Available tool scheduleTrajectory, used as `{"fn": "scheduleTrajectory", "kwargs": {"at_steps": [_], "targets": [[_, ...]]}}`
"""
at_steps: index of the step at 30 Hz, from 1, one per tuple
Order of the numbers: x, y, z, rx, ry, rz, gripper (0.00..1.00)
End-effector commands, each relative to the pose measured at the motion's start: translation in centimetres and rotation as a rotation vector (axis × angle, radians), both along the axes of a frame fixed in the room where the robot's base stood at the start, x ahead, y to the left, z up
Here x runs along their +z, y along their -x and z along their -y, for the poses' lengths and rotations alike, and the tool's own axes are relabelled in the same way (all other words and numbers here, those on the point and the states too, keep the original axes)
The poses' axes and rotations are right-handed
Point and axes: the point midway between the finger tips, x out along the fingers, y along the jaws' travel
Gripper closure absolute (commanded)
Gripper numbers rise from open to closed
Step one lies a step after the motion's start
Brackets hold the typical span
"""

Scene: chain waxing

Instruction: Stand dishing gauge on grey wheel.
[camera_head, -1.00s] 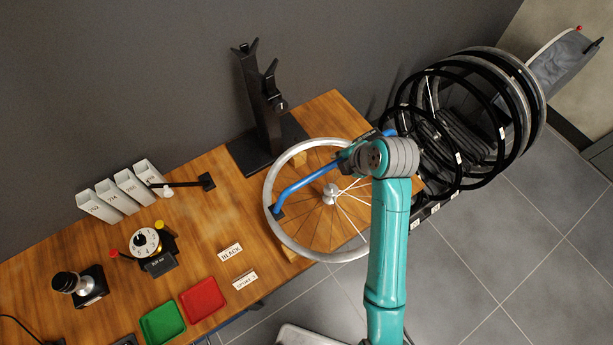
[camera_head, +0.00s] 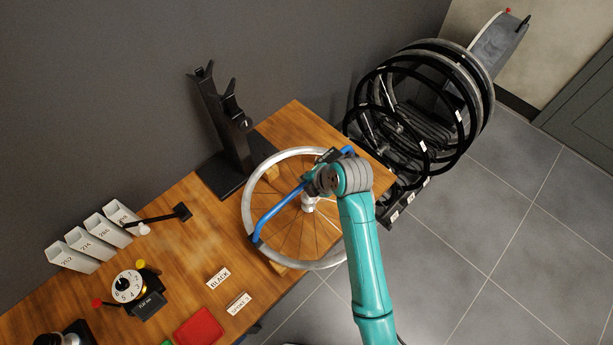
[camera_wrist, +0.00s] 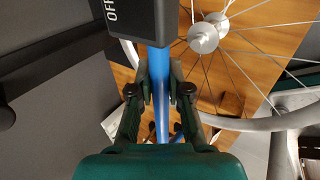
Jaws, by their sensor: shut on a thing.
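The grey wheel (camera_head: 246,211) lies flat on the bench's right end, its hub (camera_head: 308,201) facing up. The blue dishing gauge (camera_head: 273,214) spans above the wheel, its left foot over the left rim and its other end by the far right rim. I cannot tell whether its feet touch the rim. My gripper (camera_head: 318,181) is shut on the gauge near its middle and hides part of it. In the wrist view, my fingers (camera_wrist: 160,92) close on the blue bar (camera_wrist: 160,65), beside a black box marked OFF (camera_wrist: 137,14).
A black stand (camera_head: 228,135) rises behind the wheel at left. A rack of black wheels (camera_head: 420,120) stands at right of the bench. The wooden bench (camera_head: 190,255) carries label cards (camera_head: 219,279), a red tray (camera_head: 200,328), a dial device (camera_head: 128,286) and numbered boxes (camera_head: 85,240).

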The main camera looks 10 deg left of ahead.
Motion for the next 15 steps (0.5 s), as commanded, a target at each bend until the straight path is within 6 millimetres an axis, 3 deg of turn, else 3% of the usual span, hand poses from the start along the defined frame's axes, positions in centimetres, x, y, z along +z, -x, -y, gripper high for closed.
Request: {"fn": "scheduleTrajectory", "kwargs": {"at_steps": [15], "targets": [[-3.5, 0.0, 0.0, 0.0, -0.001, 0.001, 1.0]]}}
